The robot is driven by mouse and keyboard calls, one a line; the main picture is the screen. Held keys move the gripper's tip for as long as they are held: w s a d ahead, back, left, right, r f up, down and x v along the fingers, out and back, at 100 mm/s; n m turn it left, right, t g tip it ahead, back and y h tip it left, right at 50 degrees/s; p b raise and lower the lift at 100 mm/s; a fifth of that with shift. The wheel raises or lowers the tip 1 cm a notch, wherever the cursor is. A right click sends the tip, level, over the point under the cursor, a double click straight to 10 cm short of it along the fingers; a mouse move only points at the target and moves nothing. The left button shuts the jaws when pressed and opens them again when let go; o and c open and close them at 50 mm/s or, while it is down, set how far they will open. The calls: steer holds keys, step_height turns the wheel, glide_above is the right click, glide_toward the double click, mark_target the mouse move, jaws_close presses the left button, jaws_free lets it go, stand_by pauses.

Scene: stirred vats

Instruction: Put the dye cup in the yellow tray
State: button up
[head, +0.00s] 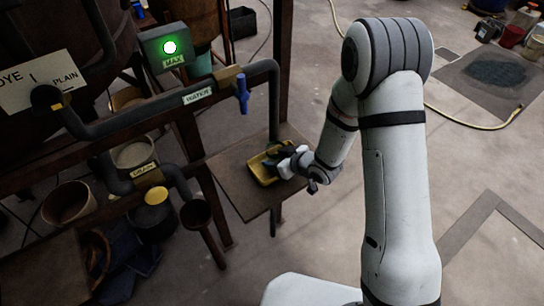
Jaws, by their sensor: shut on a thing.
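The yellow tray (262,176) lies on a brown shelf board beside the pipes, in the middle of the head view. My gripper (280,158) reaches in from the right, low over the tray's right side. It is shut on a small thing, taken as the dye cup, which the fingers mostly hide. I cannot tell whether the cup touches the tray floor.
The board (238,199) has bare room in front of the tray. A dark pipe with a blue valve handle (242,95) runs behind and left of it. A green-lit box (166,48) hangs above. Buckets (70,203) stand on the floor at left.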

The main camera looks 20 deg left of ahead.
steer(key=shift+f, duration=0.1)
steer(key=o, duration=1.1)
steer(key=shift+c, duration=0.2)
steer(key=shift+r, duration=0.2)
steer(key=b+v, duration=0.1)
steer(key=v, duration=1.1)
